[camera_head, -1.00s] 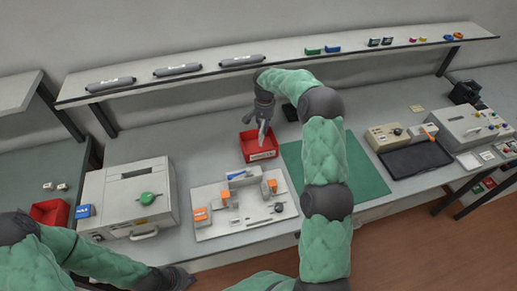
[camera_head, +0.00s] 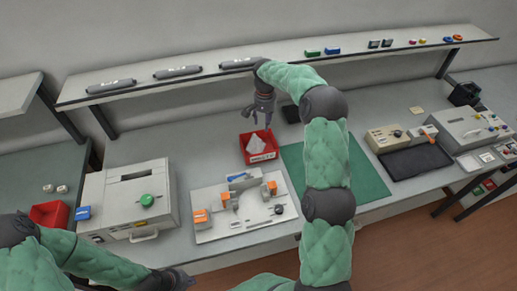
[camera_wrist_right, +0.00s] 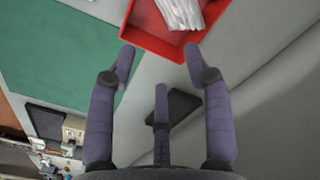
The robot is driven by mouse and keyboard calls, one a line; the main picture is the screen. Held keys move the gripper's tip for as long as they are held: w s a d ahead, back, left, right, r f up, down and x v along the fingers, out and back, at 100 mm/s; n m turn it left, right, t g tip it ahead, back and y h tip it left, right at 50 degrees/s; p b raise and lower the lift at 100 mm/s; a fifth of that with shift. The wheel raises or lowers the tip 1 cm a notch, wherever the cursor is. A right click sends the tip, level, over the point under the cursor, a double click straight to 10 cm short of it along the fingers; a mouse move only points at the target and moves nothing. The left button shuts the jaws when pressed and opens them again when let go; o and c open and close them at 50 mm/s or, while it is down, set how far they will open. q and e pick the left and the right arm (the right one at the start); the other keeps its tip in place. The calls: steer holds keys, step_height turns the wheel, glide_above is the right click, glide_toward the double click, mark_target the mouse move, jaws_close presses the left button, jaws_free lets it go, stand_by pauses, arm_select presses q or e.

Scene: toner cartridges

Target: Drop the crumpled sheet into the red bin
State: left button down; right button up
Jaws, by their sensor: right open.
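The white crumpled sheet (camera_head: 256,145) lies inside the red bin (camera_head: 262,161) on the bench. In the right wrist view the sheet (camera_wrist_right: 180,12) shows within the walls of the bin (camera_wrist_right: 153,42) at the top edge. My right gripper (camera_head: 262,122) is open and empty, above and just behind the bin.
A white fixture plate (camera_head: 212,234) with orange parts stands in front of the bin. A green mat (camera_head: 370,182) lies to its right, and a black block (camera_head: 290,114) behind. A shelf (camera_head: 215,70) with toner cartridges overhangs the back. Another red bin (camera_head: 50,214) is at far left.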

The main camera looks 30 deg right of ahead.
step_height(320, 180, up, 8)
stand_by(0.6)
